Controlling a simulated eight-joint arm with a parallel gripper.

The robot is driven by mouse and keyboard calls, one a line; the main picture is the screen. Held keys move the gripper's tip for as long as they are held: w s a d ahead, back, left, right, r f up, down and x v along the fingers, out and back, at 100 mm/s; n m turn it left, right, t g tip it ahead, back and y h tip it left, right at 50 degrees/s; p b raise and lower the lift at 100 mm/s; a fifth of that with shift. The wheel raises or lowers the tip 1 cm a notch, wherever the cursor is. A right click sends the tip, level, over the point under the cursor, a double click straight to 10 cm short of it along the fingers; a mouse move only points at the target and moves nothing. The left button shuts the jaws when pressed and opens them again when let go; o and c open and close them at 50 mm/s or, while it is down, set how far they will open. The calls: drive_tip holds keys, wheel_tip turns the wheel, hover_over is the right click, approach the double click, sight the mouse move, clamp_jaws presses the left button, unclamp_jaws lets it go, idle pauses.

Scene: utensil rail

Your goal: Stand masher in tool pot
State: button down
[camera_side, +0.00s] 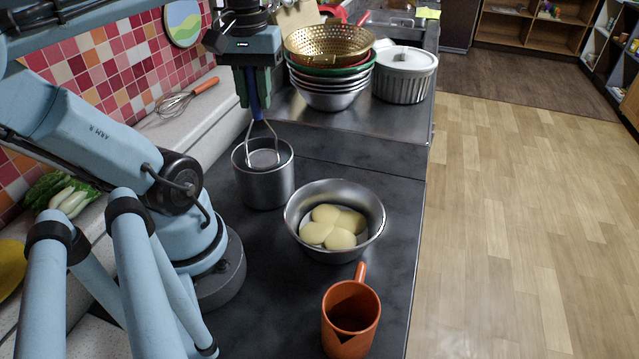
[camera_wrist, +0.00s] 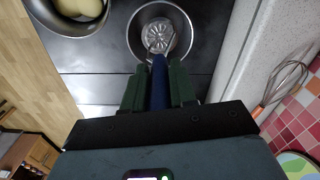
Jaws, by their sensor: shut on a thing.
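My gripper (camera_side: 258,100) is shut on the blue handle of the masher (camera_side: 254,108). The masher hangs upright with its head down, and its wire prongs and round head are at the mouth of the steel tool pot (camera_side: 264,185). In the wrist view my gripper (camera_wrist: 159,82) grips the blue handle, and the masher's slotted head (camera_wrist: 158,36) shows inside the ring of the tool pot's rim (camera_wrist: 192,40). The pot stands upright on the dark counter. I cannot tell whether the head touches the pot's floor.
A steel bowl of potatoes (camera_side: 375,232) stands right of the pot, with an orange jug (camera_side: 351,318) in front. Stacked bowls under a gold colander (camera_side: 330,42) and a lidded white dish (camera_side: 404,75) stand behind. A whisk (camera_side: 176,102) lies at left by the tiled wall.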

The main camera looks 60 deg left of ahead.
sight(257, 114)
drive_tip(key=shift+f, duration=1.9)
drive_tip(key=c, duration=0.8)
unclamp_jaws()
wheel_tip(257, 114, up, 12)
drive_tip(key=shift+r, duration=0.1)
